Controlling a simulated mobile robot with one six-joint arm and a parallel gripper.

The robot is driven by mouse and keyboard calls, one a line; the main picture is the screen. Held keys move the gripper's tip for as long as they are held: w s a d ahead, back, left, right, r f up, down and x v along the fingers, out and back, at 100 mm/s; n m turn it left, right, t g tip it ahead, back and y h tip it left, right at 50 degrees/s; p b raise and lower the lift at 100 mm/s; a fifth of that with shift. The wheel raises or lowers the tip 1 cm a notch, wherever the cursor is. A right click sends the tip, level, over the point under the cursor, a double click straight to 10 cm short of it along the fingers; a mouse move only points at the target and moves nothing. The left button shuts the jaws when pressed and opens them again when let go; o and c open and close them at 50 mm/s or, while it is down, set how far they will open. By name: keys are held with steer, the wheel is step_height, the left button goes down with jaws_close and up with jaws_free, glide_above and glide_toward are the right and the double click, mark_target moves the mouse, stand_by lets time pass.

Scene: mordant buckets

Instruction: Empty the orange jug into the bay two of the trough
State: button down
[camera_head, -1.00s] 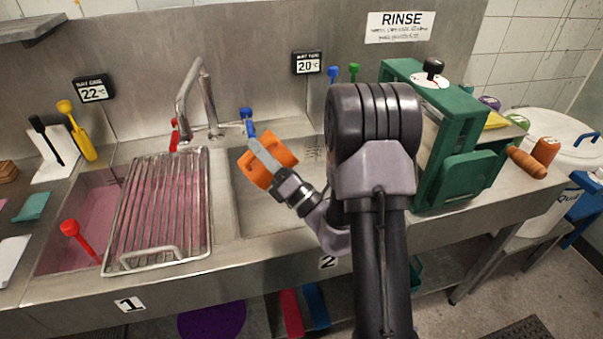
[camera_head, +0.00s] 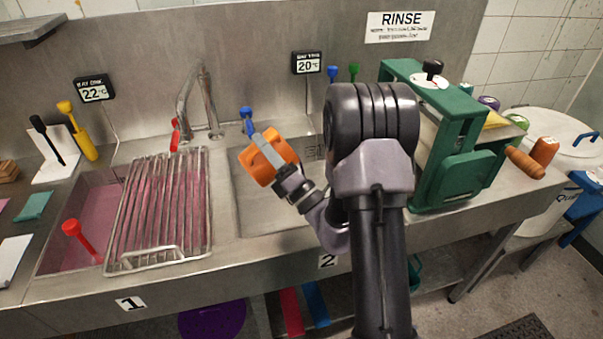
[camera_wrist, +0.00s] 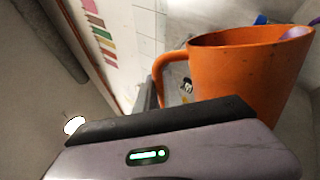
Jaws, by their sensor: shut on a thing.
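The orange jug (camera_head: 267,157) hangs in the air over the left part of bay two (camera_head: 262,212), the right-hand basin of the trough. My gripper (camera_head: 272,148) is shut on the jug. In the head view the jug is tilted. In the wrist view the jug (camera_wrist: 240,70) fills the right side, with its handle (camera_wrist: 166,75) on the left and its rim at the top. A small purple patch shows inside the rim; how much the jug holds cannot be told. Bay two's floor looks bare where visible, and my arm hides its right part.
Bay one (camera_head: 85,220) holds pinkish liquid, with a wire rack (camera_head: 160,210) across it and a red-handled tool (camera_head: 78,236). A tap (camera_head: 200,100) stands behind the bays. A green press (camera_head: 455,150) stands to the right of bay two.

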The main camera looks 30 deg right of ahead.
mark_target(280, 139)
steer(key=shift+d+m+t+h, duration=0.4)
steer(key=shift+d+m+h, duration=0.25)
steer(key=shift+m, duration=0.45)
stand_by(1.1)
steer(key=shift+s+d+f+m+b, duration=0.15)
steer(key=shift+d+f+m+b, duration=0.2)
steer(key=shift+m, duration=0.15)
steer(key=shift+d+m+h, duration=0.25)
steer(key=shift+m+h, duration=0.05)
steer(key=shift+h, duration=0.05)
steer(key=shift+d+r+m+t+h, duration=0.25)
steer(key=shift+d+m+t+h, duration=0.05)
steer(key=shift+d+t+h, duration=0.15)
stand_by(0.3)
steer(key=shift+d+r, duration=0.1)
steer(key=shift+d, duration=0.3)
steer(key=shift+w+d+r+m+p, duration=0.1)
steer(key=shift+w+d+m+p, duration=0.1)
steer(key=shift+d+m+p, duration=0.25)
steer(key=shift+w+d+r+m+t+h+p, duration=0.1)
steer(key=shift+d+r+m+t+h+p, duration=0.2)
steer(key=shift+m+h+p, duration=0.2)
